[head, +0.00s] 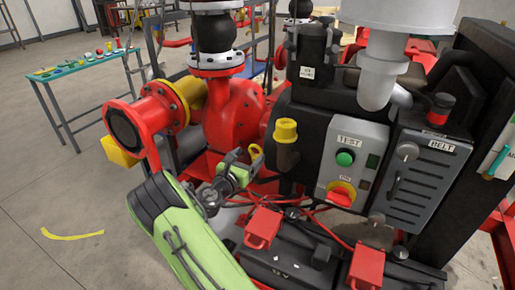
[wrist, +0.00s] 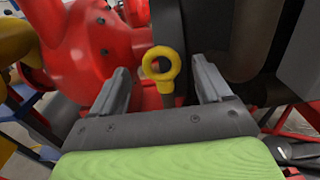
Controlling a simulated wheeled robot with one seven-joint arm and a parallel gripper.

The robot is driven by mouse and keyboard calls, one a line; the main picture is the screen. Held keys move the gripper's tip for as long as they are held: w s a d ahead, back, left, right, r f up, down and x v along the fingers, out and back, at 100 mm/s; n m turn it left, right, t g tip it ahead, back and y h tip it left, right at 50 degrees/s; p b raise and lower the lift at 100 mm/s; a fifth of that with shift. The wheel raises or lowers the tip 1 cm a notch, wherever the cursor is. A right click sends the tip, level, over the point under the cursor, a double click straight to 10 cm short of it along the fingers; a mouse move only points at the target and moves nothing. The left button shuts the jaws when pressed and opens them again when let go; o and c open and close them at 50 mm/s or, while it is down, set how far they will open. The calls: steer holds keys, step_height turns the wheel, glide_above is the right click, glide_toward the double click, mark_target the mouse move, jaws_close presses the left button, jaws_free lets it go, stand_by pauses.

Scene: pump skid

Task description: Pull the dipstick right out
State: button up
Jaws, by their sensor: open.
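The dipstick has a yellow ring handle (wrist: 160,66) on a short dark stem. In the wrist view it stands upright between my two open fingers, a little beyond their tips, touching neither as far as I can see. In the head view the yellow ring (head: 256,154) shows just right of my gripper (head: 243,164), low on the engine's left side. My gripper also shows in the wrist view (wrist: 164,82), open and empty. The lower part of the dipstick is hidden.
A red pump (head: 235,117) stands left of the dipstick. A yellow cap (head: 285,131) and the control panel (head: 353,157) are to its right. Batteries with red terminal covers (head: 262,227) and red cables sit below. A tool table (head: 85,68) stands far left.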

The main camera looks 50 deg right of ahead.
steer(key=x, duration=0.7)
steer(key=shift+d+f, duration=0.1)
steer(key=shift+c, duration=0.2)
steer(key=c, duration=1.3)
steer(key=shift+o, duration=0.2)
step_height(320, 180, up, 9)
steer(key=p, duration=0.9)
glide_above(258, 146)
steer(key=w+d, duration=0.2)
steer(key=shift+s+a, duration=0.15)
steer(key=shift+s, duration=0.05)
steer(key=o, duration=1.3)
